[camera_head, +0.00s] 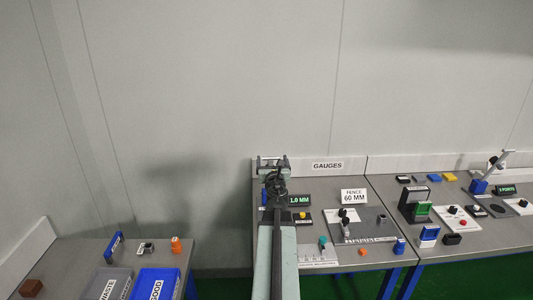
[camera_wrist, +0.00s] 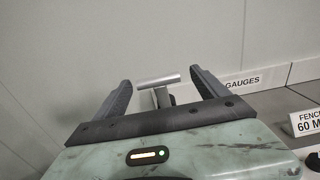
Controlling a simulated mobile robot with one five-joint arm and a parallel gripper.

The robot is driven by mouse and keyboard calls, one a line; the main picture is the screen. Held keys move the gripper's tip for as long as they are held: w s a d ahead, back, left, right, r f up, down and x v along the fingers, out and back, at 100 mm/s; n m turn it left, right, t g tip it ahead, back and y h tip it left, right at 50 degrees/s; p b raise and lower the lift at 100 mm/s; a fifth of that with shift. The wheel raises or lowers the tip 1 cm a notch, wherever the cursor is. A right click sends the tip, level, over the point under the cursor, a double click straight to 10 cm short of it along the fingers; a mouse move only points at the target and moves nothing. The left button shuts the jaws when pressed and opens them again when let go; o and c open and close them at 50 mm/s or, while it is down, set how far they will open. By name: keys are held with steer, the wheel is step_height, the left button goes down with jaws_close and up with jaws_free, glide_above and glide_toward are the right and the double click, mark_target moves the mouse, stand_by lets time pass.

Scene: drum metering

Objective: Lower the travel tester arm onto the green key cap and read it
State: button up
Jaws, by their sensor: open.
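My gripper (camera_head: 273,162) is open in front of the wall, at the left end of the gauge bench. In the wrist view its two fingers (camera_wrist: 161,76) stand on either side of a pale metal crossbar (camera_wrist: 158,80) on a grey post, which looks like the tester arm's handle. The bar lies beyond or between the fingertips; I cannot tell whether it touches them. A display (camera_head: 299,200) beside my arm reads 1.0 MM. The tester's lower part is hidden behind my arm. I cannot make out the green key cap for certain.
A fence plate (camera_head: 371,229) with a 60 MM sign (camera_head: 353,196) stands to the right of the display. A second bench at far right holds blocks and another display. At lower left are a blue GOOD bin (camera_head: 156,284) and a grey WASTE bin (camera_head: 108,284).

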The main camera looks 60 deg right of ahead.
steer(key=x, duration=0.6)
steer(key=shift+w+a, duration=0.2)
